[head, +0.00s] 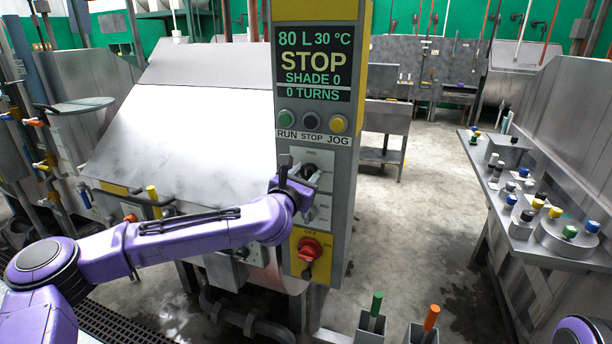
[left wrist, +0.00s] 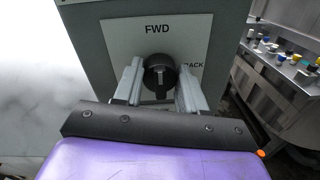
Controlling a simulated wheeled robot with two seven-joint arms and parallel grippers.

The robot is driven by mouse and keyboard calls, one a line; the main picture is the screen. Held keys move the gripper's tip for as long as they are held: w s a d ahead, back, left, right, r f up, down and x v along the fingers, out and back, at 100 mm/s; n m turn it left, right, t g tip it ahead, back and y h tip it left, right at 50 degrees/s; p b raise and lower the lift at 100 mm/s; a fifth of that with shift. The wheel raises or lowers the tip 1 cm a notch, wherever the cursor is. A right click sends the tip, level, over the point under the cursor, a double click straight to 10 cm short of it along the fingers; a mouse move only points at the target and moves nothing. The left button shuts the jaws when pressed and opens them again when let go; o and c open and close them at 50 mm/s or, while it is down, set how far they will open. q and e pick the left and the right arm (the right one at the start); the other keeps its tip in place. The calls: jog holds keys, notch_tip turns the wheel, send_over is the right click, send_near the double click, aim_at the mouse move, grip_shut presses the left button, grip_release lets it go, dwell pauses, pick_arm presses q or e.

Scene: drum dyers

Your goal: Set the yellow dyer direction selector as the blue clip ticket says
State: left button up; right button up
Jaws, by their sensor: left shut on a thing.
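The direction selector (left wrist: 160,66) is a round black knob on a white plate (left wrist: 120,32) in the left wrist view. "FWD" is printed above it, and a partly hidden word ending in "ACK" is at its right. My left gripper (left wrist: 160,84) is shut on the knob, one grey finger on each side. In the head view my left gripper (head: 304,178) is at the front of the grey control column (head: 341,200), covering most of the selector. I cannot read the knob's exact pointing clearly. No blue clip ticket can be made out. My right gripper is out of view.
The column's display (head: 314,62) reads 80 L, 30 °C, STOP, SHADE 0, 0 TURNS. Run, stop and jog buttons (head: 311,121) are above my gripper; a red switch (head: 310,249) is below. A bench with coloured knobs (head: 555,240) stands right. Open floor (head: 420,200) lies between.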

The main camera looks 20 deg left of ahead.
pick_arm(q)
jog(key=m+b, duration=0.1)
jog(key=m, duration=0.2)
jog(key=shift+d+m, duration=0.1)
jog(key=shift+m, duration=0.3)
jog(key=m, duration=0.4)
jog(key=shift+d, duration=0.1)
jog(key=m, duration=0.5)
jog(key=shift+m, duration=0.3)
jog(key=shift+f+m+g+y+p, duration=0.15)
jog(key=shift+m+g+y+p, duration=0.2)
jog(key=shift+m, duration=1.65)
jog(key=o, duration=1.1)
jog(key=shift+d, duration=0.1)
jog(key=shift+c, duration=0.2)
